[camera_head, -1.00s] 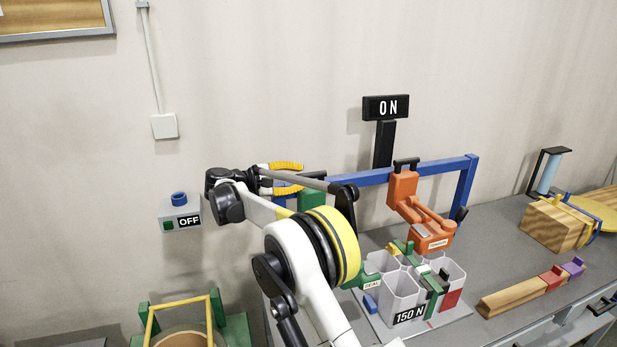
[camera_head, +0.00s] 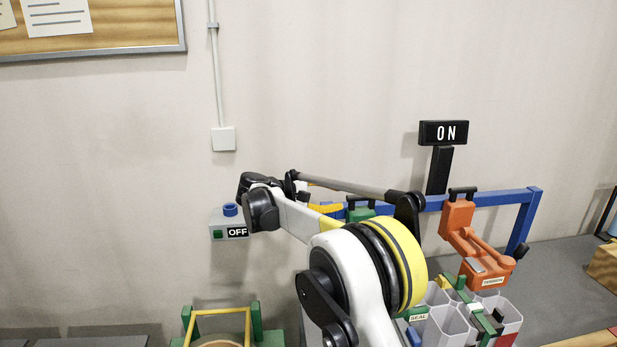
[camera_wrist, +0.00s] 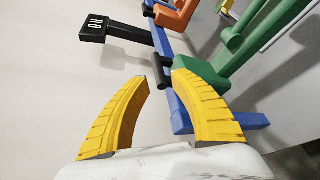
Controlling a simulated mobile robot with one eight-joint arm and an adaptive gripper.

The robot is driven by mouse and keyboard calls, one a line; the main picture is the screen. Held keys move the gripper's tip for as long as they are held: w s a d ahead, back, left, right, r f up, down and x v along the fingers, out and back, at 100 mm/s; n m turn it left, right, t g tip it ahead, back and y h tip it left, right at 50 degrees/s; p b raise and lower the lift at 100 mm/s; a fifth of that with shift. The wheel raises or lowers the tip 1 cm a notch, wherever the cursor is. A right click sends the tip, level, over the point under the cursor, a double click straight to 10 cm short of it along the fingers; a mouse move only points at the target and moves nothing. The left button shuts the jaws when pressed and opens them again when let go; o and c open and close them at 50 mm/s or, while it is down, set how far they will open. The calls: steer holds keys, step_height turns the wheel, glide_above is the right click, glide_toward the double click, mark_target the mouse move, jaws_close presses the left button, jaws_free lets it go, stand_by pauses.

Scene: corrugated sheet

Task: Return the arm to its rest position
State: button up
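My gripper shows in the wrist view (camera_wrist: 160,100) as two yellow fingers, spread apart with nothing between them. In the head view my gripper is mostly hidden behind my own arm; a bit of yellow finger shows near the blue frame. In the wrist view the fingers point toward the blue frame (camera_wrist: 180,112) and a green tool (camera_wrist: 225,65), and they look apart from both. My arm is raised and bent in front of the wall.
The orange tensioner (camera_head: 460,218) hangs on the blue frame (camera_head: 500,198) beside the black ON sign (camera_head: 444,133). Clustered grey cups (camera_head: 447,328) stand below. A box marked OFF (camera_head: 229,224) is on the wall at left. A green stand (camera_head: 257,322) with a yellow frame stands low.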

steer(key=s+d+r+m+y+b, duration=0.1)
steer(key=s+d+m+y, duration=0.3)
steer(key=s, duration=0.6)
steer(key=s+d+y+b, duration=0.1)
steer(key=s+d+y, duration=0.1)
steer(key=s+d, duration=0.6)
steer(key=s+a+f+m+y, duration=0.1)
steer(key=s+f, duration=0.3)
steer(key=s, duration=0.4)
steer(key=s+a+f+m+y+b, duration=0.1)
steer(key=s+a+f+m+y, duration=0.1)
steer(key=s, duration=0.7)
steer(key=s+a+f+m+t+y+b, duration=0.1)
steer(key=s+f+m+y, duration=0.2)
steer(key=s+f, duration=0.3)
steer(key=s+y, duration=0.1)
steer(key=s, duration=0.2)
steer(key=shift+s+a+f+m, duration=0.15)
steer(key=shift+a+f+m, duration=0.15)
steer(key=shift+a+m, duration=0.1)
